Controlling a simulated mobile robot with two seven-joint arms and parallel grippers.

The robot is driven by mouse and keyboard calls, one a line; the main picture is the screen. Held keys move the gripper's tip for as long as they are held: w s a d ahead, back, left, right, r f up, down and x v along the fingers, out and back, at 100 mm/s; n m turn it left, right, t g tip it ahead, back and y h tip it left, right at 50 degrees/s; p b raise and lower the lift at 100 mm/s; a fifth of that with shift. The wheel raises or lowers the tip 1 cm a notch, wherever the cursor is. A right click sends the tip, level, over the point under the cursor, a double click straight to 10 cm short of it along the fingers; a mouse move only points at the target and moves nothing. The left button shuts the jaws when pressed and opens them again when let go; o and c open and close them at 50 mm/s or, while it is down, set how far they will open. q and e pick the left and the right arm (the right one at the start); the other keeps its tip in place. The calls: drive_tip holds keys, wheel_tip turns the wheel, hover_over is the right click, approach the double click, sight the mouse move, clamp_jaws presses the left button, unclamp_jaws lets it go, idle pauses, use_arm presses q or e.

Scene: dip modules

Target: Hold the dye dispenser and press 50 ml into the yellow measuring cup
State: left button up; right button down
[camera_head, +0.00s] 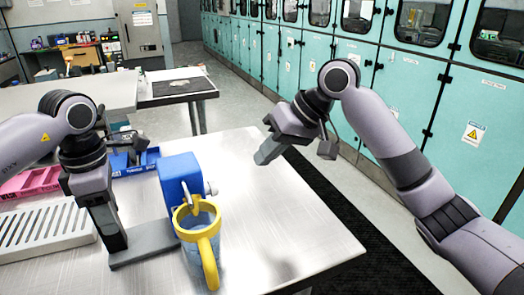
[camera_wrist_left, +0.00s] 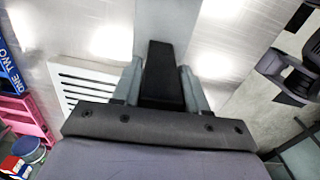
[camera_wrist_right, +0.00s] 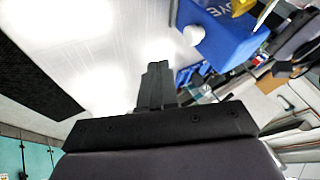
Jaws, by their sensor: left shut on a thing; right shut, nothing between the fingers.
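The dye dispenser (camera_head: 177,172) is a blue box on a grey base on the metal table. Its side, knob and lettering show in the right wrist view (camera_wrist_right: 228,38). The yellow measuring cup (camera_head: 207,238) has a yellow rim and handle with a clear body; it stands upright at the dispenser's front, under its yellow spout. My left gripper (camera_head: 117,246) is shut on the dispenser's grey base plate, which also shows in the left wrist view (camera_wrist_left: 166,20). My right gripper (camera_head: 266,156) is shut and empty, above the table to the right of the dispenser. The liquid level cannot be read.
A white slotted rack (camera_head: 45,232), a pink tray (camera_head: 32,181) and a blue bin (camera_head: 135,163) are at the left. The table's right part is clear up to its edge. Teal cabinets (camera_head: 400,92) stand beyond at the right.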

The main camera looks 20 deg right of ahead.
sight(214, 184)
drive_tip(key=w+a+f, duration=0.2)
drive_tip(key=a+f, duration=0.3)
drive_tip(key=a, duration=0.2)
drive_tip(key=shift+a+f, duration=0.15)
use_arm(q)
drive_tip(key=shift+d, duration=0.15)
use_arm(e)
drive_tip(key=a, duration=0.2)
drive_tip(key=shift+s+a, duration=0.15)
drive_tip(key=shift+a, duration=0.2)
drive_tip(key=s+d+r, duration=0.3)
drive_tip(key=d+r, duration=0.5)
drive_tip(key=d, duration=0.1)
drive_tip(key=shift+d, duration=0.35)
